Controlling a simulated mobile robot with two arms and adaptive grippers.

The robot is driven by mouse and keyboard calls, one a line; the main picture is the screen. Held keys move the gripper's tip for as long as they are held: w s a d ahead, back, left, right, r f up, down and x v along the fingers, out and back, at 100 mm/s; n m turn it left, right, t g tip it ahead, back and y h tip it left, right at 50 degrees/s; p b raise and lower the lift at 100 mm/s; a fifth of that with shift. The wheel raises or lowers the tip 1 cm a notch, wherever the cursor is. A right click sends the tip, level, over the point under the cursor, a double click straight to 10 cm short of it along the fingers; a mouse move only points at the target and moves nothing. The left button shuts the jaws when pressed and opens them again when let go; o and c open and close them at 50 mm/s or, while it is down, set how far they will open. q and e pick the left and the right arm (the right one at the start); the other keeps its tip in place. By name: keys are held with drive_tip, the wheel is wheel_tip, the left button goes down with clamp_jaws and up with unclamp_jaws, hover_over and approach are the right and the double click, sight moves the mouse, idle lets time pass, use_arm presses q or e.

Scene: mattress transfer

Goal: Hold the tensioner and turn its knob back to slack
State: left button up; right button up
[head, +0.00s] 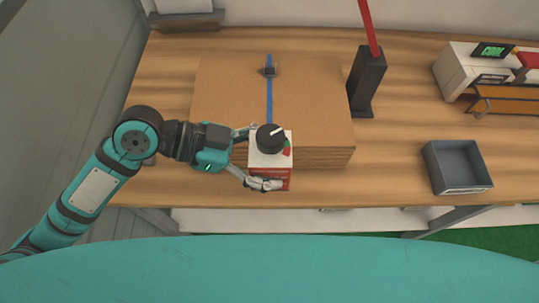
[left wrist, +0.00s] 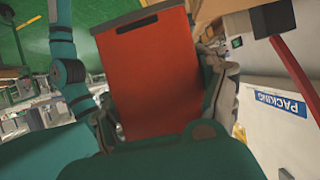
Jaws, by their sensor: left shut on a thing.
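The tensioner (head: 270,172) is a small box with a white top and red front at the near edge of a flat cardboard box (head: 312,100). Its black knob (head: 268,140) has a white pointer directed to the upper right, with a green and red mark at its right. The red face (left wrist: 150,75) fills the left wrist view's middle. My right gripper is not seen.
A black post base (head: 367,82) with a red pole stands right of the cardboard. A grey open bin (head: 457,167) sits farther right, below a white device (head: 463,68) with a green-lit screen. Bare wooden table (head: 400,130) lies between.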

use_arm(q)
drive_tip(key=w+b, duration=0.3)
drive_tip(key=w, duration=1.3)
idle(1.5)
drive_tip(key=shift+r, duration=0.15)
drive_tip(key=shift+f+b, duration=1.95)
drive_tip(key=shift+f, duration=0.55)
